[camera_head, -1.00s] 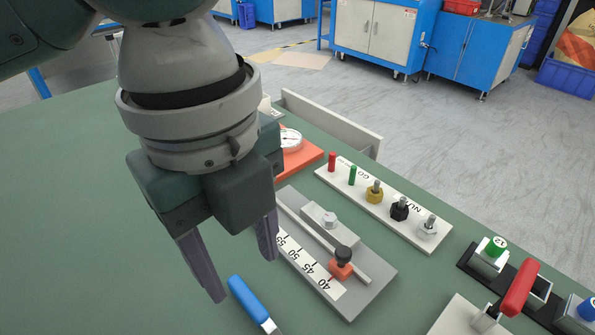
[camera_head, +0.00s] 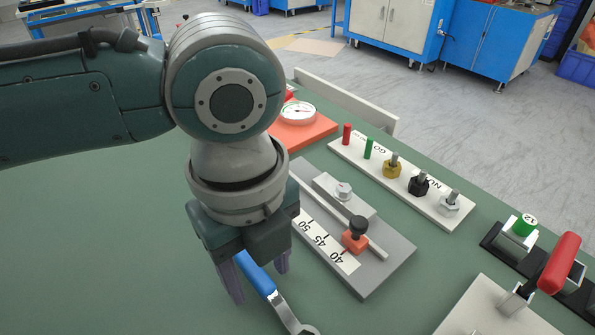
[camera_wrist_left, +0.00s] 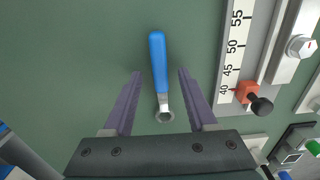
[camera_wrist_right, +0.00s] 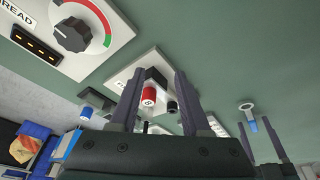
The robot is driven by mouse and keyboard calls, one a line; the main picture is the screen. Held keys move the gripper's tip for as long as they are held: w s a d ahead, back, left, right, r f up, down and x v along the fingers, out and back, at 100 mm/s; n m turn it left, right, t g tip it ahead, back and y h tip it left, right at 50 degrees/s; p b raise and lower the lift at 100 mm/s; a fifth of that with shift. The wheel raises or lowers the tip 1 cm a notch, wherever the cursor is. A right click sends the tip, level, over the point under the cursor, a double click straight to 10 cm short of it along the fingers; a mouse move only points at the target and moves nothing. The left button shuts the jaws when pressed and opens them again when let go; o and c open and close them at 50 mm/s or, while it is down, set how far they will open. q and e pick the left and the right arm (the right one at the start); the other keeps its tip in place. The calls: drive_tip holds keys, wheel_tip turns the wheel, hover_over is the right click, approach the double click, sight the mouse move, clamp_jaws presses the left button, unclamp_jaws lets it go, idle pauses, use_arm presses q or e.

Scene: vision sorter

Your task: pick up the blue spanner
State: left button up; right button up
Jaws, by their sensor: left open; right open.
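The blue spanner lies on the green tabletop, with a blue handle (camera_head: 257,276) and a silver ring end (camera_head: 296,322). My left gripper (camera_head: 259,284) is open and points down over it, partly hiding the handle in the head view. In the left wrist view the spanner (camera_wrist_left: 158,62) runs lengthwise between the two open fingers (camera_wrist_left: 160,74), with a gap on each side; I cannot tell the height left above it. My right gripper (camera_wrist_right: 160,72) is open and empty, seen only in its own wrist view, away from the spanner.
A grey gauge block (camera_head: 385,262) with a number scale and orange slider lies right of the spanner. Beyond it are a white plug board (camera_head: 436,209) and an orange dial base (camera_head: 315,133). A red-handled clamp (camera_head: 559,263) stands at right. The tabletop left is clear.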

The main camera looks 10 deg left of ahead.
use_arm(q)
drive_tip(key=shift+c, duration=0.3)
clamp_jaws()
idle(0.3)
